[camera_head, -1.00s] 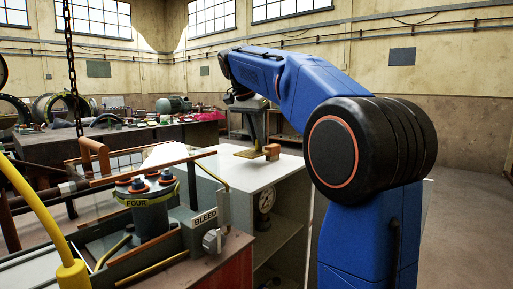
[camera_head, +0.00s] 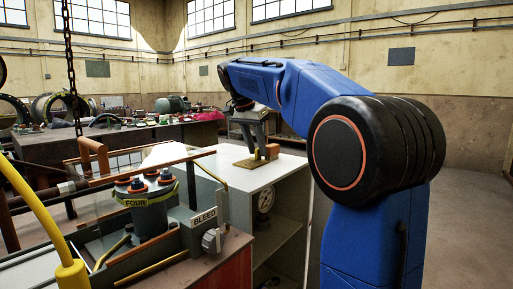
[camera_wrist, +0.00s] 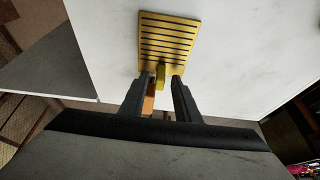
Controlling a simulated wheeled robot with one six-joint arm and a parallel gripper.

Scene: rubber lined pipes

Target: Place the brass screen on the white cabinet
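The brass screen (camera_head: 240,162) is a flat yellow slotted plate. It lies on the top of the white cabinet (camera_head: 258,180). In the wrist view the screen (camera_wrist: 168,38) shows dark slots and a small yellow tab (camera_wrist: 160,74) at its near edge. My gripper (camera_wrist: 160,80) is open, with one finger on each side of the tab and gaps visible on both sides. In the head view my gripper (camera_head: 256,150) points down at the screen, low over the cabinet top.
A small brown block (camera_head: 272,151) stands on the cabinet top beside my fingers. The cabinet's open shelf holds a gauge (camera_head: 265,199). A bench with a pot marked FOUR (camera_head: 150,210) and a thin rod stands at the left front. White top around the screen is clear.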

